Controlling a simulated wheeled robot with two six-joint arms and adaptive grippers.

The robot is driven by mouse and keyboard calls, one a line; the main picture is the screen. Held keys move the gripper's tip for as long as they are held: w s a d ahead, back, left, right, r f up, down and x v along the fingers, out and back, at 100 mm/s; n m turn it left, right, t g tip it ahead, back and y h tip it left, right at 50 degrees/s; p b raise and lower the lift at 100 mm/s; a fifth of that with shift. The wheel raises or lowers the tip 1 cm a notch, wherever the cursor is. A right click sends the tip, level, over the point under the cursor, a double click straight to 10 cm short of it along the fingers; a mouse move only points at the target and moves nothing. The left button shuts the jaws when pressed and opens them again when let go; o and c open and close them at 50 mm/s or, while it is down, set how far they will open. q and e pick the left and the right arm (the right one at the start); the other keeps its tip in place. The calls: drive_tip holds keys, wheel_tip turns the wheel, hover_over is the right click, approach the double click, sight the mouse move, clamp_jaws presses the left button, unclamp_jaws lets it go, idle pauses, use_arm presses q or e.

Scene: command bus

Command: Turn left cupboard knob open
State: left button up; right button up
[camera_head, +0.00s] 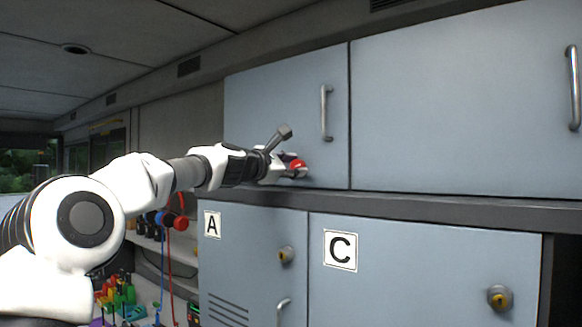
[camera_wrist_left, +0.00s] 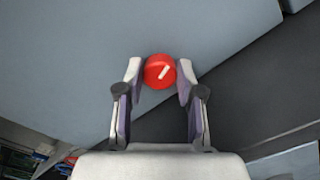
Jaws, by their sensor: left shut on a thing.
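The left cupboard knob is a round red knob (camera_head: 298,166) low on the upper left cupboard door (camera_head: 275,105). In the left wrist view the red knob (camera_wrist_left: 159,71) carries a white pointer line slanting up to the right. My left gripper (camera_head: 290,168) is shut on the knob, with one fingertip at each side of it; it also shows in the left wrist view (camera_wrist_left: 159,82). The door looks closed. My right gripper is in neither view.
A vertical handle (camera_head: 326,112) stands on the same door, right of the knob. Another upper door (camera_head: 460,100) is beside it. Below are cupboards with an A label (camera_head: 212,224) and a C label (camera_head: 340,250). Coloured items (camera_head: 118,295) lie at lower left.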

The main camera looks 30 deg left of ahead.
use_arm(q)
drive_tip(key=shift+m+b, duration=0.3)
drive_tip(key=shift+m, duration=0.9)
drive_tip(key=shift+w+m, duration=0.1)
drive_tip(key=shift+m, duration=0.2)
drive_tip(key=shift+r, duration=0.15)
